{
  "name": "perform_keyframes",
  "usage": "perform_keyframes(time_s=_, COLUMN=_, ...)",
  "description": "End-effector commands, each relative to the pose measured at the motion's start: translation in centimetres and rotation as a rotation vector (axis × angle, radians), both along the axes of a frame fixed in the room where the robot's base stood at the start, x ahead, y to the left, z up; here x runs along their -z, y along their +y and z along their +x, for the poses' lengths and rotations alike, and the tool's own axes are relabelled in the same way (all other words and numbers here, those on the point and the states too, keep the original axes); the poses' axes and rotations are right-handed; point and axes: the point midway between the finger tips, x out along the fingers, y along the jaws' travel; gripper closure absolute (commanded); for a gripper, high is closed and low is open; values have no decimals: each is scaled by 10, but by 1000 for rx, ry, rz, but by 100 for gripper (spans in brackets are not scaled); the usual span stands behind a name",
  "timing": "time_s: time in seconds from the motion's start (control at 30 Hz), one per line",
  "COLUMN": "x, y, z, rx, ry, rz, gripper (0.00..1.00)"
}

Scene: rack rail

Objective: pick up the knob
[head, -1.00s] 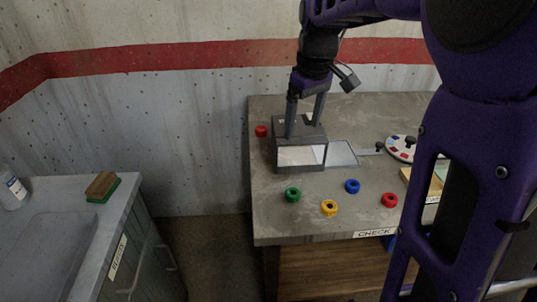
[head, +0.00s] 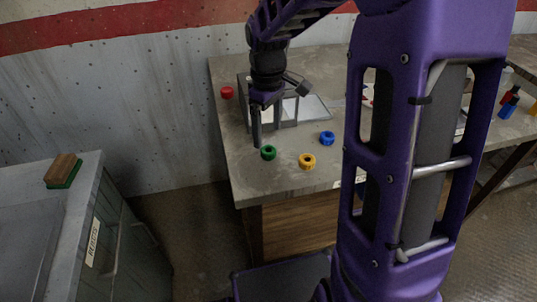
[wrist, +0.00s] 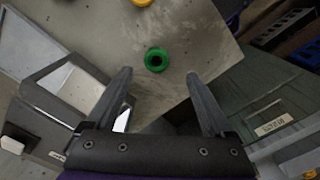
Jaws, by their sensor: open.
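Several round knob-like pieces with dark centres lie on the grey bench. The green knob (head: 268,153) is near the front left; the yellow knob (head: 307,161) and blue knob (head: 327,138) are to its right. A red knob (head: 227,92) is at the back left. My gripper (head: 266,135) is open and empty, close to the green knob. In the wrist view the green knob (wrist: 156,60) shows just past and between the fingertips of my gripper (wrist: 158,74), apart from both. The yellow knob (wrist: 142,2) is cut by the top edge.
A grey box with a pale panel (head: 313,107) stands behind my gripper. The bench's front edge (head: 290,198) is close to the green knob. A side counter (head: 85,195) with a brush (head: 63,170) stands left across a gap. My arm hides the bench's right part.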

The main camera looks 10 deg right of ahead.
Motion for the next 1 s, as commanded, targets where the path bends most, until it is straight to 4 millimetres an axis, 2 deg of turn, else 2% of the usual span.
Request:
perform_keyframes(time_s=0.27, x=18, y=-1, z=1, rx=0, ry=1, rz=0, gripper=14)
perform_keyframes(time_s=0.53, x=56, y=-4, z=3, rx=1, ry=1, rz=0, gripper=14)
perform_keyframes(time_s=0.77, x=59, y=-4, z=4, rx=0, ry=-1, rz=0, gripper=14)
perform_keyframes(time_s=0.83, x=59, y=-4, z=4, rx=0, ry=-1, rz=0, gripper=21)
perform_keyframes(time_s=1.0, x=59, y=-4, z=4, rx=0, ry=-1, rz=0, gripper=51)
